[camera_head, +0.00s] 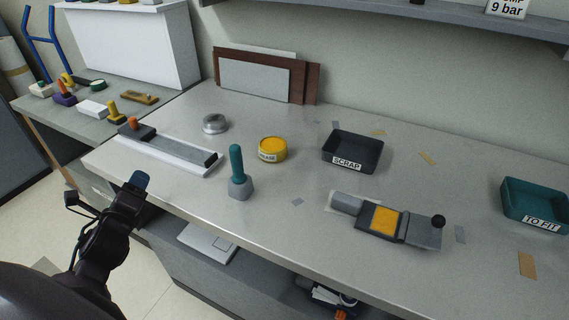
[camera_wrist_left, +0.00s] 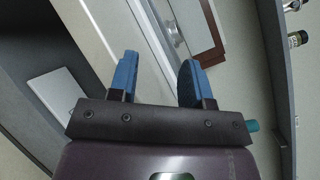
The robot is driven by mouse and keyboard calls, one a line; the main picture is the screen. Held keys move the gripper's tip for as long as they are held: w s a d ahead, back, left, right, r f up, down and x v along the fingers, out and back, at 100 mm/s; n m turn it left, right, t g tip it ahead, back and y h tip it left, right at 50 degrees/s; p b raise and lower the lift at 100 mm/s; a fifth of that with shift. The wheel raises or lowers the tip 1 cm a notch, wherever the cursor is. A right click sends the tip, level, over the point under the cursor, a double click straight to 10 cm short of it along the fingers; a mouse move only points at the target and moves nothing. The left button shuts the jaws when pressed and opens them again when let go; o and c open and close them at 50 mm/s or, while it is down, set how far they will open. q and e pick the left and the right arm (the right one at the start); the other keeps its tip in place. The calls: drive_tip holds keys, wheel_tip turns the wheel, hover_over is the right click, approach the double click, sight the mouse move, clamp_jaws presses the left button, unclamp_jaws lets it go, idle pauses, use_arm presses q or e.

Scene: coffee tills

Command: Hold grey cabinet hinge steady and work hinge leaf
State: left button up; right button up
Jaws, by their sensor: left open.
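The grey cabinet hinge (camera_head: 419,228) lies at the right of the bench in the head view. It has a yellow patch (camera_head: 385,221) in its middle, a black knob (camera_head: 438,221) at its right end and a lighter grey block at its left end. My left gripper (camera_head: 139,181) is in front of the bench's edge at the left, far from the hinge. In the left wrist view its blue fingers (camera_wrist_left: 157,80) are apart with nothing between them. The right gripper is not in view. The hinge cannot be made out in the left wrist view.
A teal-handled tool (camera_head: 237,165), a yellow tin (camera_head: 272,149) and a long grey-and-white fixture (camera_head: 170,152) stand left of the hinge. A black SCRAP tray (camera_head: 371,143) is behind it. A teal TO FIT tray (camera_head: 514,213) is to the right. The bench front is mostly clear.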

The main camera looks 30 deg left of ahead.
use_arm(q)
drive_tip(key=w+d+r+m+t+h, duration=0.2)
drive_tip(key=d+r+t+h, duration=0.2)
drive_tip(key=r, duration=0.5)
drive_tip(key=w+d+r+m+t+h, duration=0.1)
drive_tip(key=w+d+r+t+h, duration=0.2)
drive_tip(key=r, duration=0.6)
drive_tip(key=w+d+r+m+g+h, duration=0.2)
drive_tip(key=w+d+m+g+h, duration=0.2)
drive_tip(key=d+m+h, duration=0.55)
drive_tip(key=w+d+r+m+g+h, duration=0.3)
drive_tip(key=d+m+h, duration=0.4)
drive_tip(key=d+h, duration=0.6)
drive_tip(key=d+f+m+g, duration=0.2)
drive_tip(key=d+m+g, duration=0.8)
drive_tip(key=d, duration=0.4)
drive_tip(key=m+g+y, duration=0.4)
drive_tip(key=g+y, duration=0.2)
drive_tip(key=y, duration=1.1)
hover_over(343, 196)
drive_tip(key=a, duration=0.3)
wheel_tip(343, 196, down, 15)
drive_tip(key=shift+d+x, duration=0.15)
drive_tip(key=shift+x, duration=1.75)
drive_tip(key=shift+d+x, duration=0.15)
drive_tip(key=shift+x, duration=1.7)
drive_tip(key=shift+w+r, duration=0.15)
clamp_jaws()
